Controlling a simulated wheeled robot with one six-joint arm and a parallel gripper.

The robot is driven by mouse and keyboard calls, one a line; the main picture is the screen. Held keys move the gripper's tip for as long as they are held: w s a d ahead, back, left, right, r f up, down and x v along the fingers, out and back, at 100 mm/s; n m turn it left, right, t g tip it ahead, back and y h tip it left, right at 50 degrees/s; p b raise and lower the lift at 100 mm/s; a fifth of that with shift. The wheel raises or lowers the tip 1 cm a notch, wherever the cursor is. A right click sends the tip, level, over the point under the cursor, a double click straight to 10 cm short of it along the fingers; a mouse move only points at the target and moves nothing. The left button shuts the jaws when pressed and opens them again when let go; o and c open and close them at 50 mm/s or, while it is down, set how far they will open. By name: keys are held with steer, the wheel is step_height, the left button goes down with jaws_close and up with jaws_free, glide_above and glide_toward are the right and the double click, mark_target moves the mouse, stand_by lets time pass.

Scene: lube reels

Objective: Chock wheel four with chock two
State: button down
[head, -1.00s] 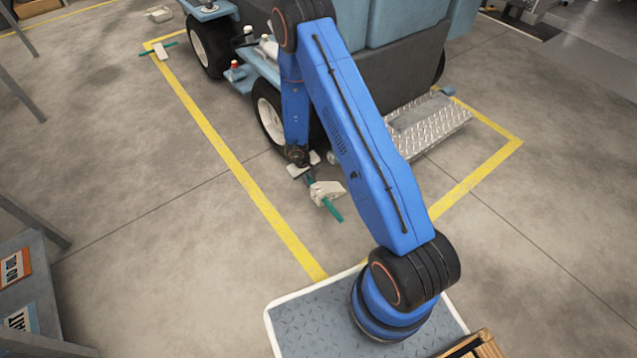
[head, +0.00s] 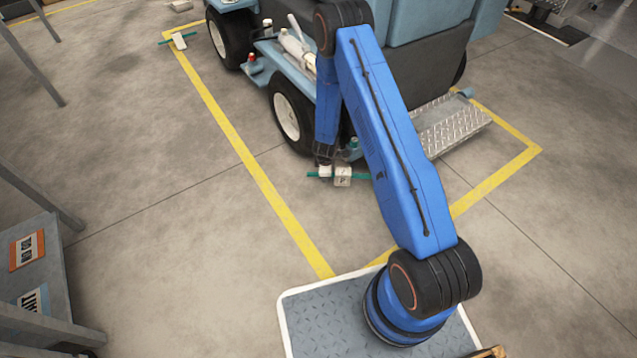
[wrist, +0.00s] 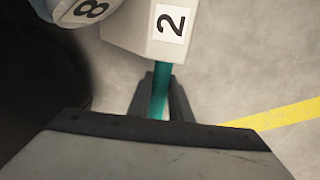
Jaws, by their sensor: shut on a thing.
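Chock two (wrist: 155,32) is a pale block with a "2" label and a teal handle (wrist: 159,92). My gripper (wrist: 161,84) is shut on that handle. In the head view the chock (head: 343,178) is low beside the near dark wheel (head: 291,115) of the blue vehicle, just off its lower right side. Whether it touches the tyre or the floor I cannot tell. In the wrist view a black tyre (wrist: 35,85) fills the left side. No wheel number is readable. My gripper in the head view (head: 326,166) is partly hidden by the arm.
Another chock (head: 179,41) lies by the far wheel (head: 228,40). A tread-plate step (head: 450,122) sticks out at right. A yellow floor line (head: 240,150) borders open floor at left.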

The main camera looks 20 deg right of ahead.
steer(key=a+n, duration=0.1)
steer(key=f+n, duration=0.1)
steer(key=n, duration=0.1)
steer(key=shift+a+f+y, duration=0.1)
steer(key=shift+a+y, duration=0.2)
steer(key=shift+a, duration=0.05)
steer(key=shift+s+a+f+n+y, duration=0.25)
steer(key=shift+a+f+n, duration=0.2)
steer(key=shift+n, duration=0.6)
steer(key=shift+s+a+f+n+y, duration=0.15)
steer(key=shift+s+a+f+n, duration=0.25)
steer(key=shift+n, duration=0.65)
steer(key=shift+w+a+f, duration=0.1)
steer(key=shift+w+f, duration=0.25)
steer(key=shift+f, duration=0.3)
steer(key=shift+w+a+f, duration=0.1)
steer(key=shift+w+f, duration=0.2)
steer(key=shift+f, duration=0.4)
steer(key=shift+w+a+f, duration=0.1)
steer(key=shift+w+f, duration=0.25)
steer(key=shift+f, duration=0.3)
steer(key=shift+w+a+f, duration=0.1)
steer(key=shift+w+a, duration=0.25)
steer(key=shift+w, duration=0.75)
steer(key=shift+w+a+f, duration=0.1)
steer(key=shift+w+a, duration=0.3)
steer(key=shift+w, duration=0.65)
steer(key=shift+w+a, duration=0.35)
steer(key=shift+w, duration=0.75)
steer(key=shift+w, duration=0.1)
